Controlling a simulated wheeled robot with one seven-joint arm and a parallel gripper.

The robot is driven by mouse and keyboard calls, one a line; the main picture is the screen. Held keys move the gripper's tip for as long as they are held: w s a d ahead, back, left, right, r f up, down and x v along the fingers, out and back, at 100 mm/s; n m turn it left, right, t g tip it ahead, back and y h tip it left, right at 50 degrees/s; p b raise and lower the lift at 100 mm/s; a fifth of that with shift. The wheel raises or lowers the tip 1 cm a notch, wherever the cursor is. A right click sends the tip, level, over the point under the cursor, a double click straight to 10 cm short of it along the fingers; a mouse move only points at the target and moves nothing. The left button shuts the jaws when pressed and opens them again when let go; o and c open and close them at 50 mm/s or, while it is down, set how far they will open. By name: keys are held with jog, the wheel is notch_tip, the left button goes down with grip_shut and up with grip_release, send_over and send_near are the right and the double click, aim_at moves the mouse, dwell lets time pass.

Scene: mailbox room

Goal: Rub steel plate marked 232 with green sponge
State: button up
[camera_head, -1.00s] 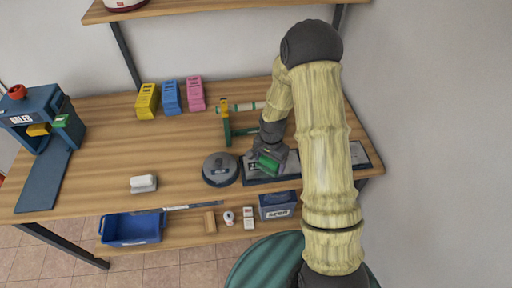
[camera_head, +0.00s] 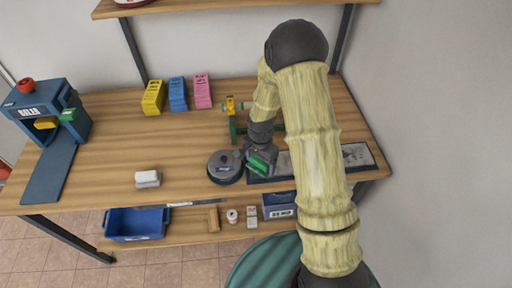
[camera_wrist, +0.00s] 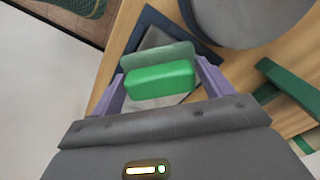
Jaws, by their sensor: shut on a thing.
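My gripper (camera_head: 258,163) is shut on a green sponge (camera_head: 262,161). In the wrist view, the sponge (camera_wrist: 158,80) sits between the purple fingers (camera_wrist: 160,86), with a duller green layer along its far side. It is over a grey steel plate (camera_wrist: 157,38) in a dark blue tray (camera_wrist: 147,15). I cannot tell whether it touches the plate. In the head view, the dark tray (camera_head: 372,166) runs along the bench front, and another grey plate (camera_head: 356,155) shows at its right end. My arm hides the tray's middle. No plate number is readable.
A round grey disc (camera_head: 225,167) stands close left of the gripper. A green stand (camera_head: 233,128) is behind it. A white block (camera_head: 147,179) lies further left. Yellow (camera_head: 153,97), blue (camera_head: 177,94) and pink (camera_head: 202,91) blocks stand at the back. The left-centre bench is largely clear.

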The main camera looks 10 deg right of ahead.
jog(key=shift+a+r, duration=0.15)
jog(key=shift+a, duration=0.2)
jog(key=shift+r+p, duration=2.75)
jog(key=shift+r, duration=1.15)
jog(key=shift+d, duration=0.1)
jog(key=w+d+f+n, duration=0.1)
jog(key=n, duration=0.1)
jog(key=w+d+f+n, duration=0.1)
jog(key=n, duration=0.2)
jog(key=w+d+f+n, duration=0.1)
jog(key=n, duration=0.1)
jog(key=shift+w+d+f+n, duration=0.1)
jog(key=shift+w+d+n, duration=0.2)
jog(key=shift+n, duration=0.1)
jog(key=shift+w+d+f+n, duration=0.35)
jog(key=shift+d+n, duration=0.1)
jog(key=shift+n, duration=0.45)
